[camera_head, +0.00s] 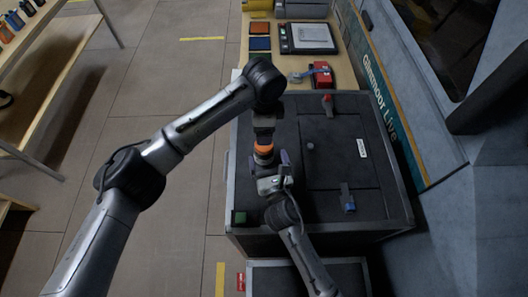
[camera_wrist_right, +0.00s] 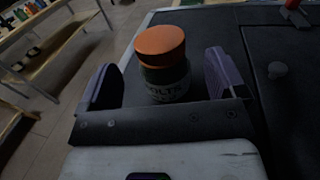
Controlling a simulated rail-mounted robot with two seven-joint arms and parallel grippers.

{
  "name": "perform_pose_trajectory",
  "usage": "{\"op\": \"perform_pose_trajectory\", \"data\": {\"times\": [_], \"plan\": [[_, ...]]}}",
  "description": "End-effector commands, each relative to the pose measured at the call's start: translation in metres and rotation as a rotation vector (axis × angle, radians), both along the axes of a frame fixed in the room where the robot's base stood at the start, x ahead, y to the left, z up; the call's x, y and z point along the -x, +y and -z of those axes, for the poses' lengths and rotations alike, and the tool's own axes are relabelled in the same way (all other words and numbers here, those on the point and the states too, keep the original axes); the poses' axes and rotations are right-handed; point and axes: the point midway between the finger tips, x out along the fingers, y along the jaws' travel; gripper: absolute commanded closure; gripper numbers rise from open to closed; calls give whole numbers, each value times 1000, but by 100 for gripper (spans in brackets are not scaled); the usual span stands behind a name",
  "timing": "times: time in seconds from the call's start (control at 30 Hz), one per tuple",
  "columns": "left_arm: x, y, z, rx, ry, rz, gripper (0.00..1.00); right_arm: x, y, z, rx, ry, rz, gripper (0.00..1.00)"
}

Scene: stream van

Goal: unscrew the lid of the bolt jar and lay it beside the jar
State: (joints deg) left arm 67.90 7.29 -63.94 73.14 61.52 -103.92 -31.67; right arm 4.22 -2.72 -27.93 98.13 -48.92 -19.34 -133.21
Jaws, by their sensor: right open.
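The bolt jar (camera_wrist_right: 166,86) stands upright on the dark worktop, with a dark body and a pale label reading "BOLTS". Its orange lid (camera_wrist_right: 160,45) sits on top; the lid also shows in the head view (camera_head: 264,150). My right gripper (camera_wrist_right: 164,80) is open, with one purple-grey finger on each side of the jar and gaps to both. In the head view the right gripper (camera_head: 268,162) is at the near side of the jar. My left gripper (camera_head: 264,131) points down just above or beyond the lid; its fingers are dark and their opening is unclear. Contact with the lid cannot be told.
The worktop (camera_head: 285,125) has a raised panel with a small knob (camera_head: 310,146), a red latch (camera_head: 327,100) and a blue latch (camera_head: 348,203). A green block (camera_head: 240,217) lies at the near left corner. A red box (camera_head: 322,74) stands at the back. Bare worktop shows left of the jar.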

Motion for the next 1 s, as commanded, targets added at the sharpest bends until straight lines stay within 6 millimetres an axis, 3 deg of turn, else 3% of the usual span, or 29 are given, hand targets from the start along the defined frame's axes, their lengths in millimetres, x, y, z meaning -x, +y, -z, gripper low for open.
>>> {"op": "perform_pose_trajectory", "data": {"times": [0.3,0.73,1.0], "plan": [[0,0,0,0,0,0,21,-29,7,-1,-1,-1,0,10],[0,0,0,0,0,0,21,-33,8,0,-1,1,0,10],[0,0,0,0,0,0,21,-33,8,0,-1,0,0,35]]}}
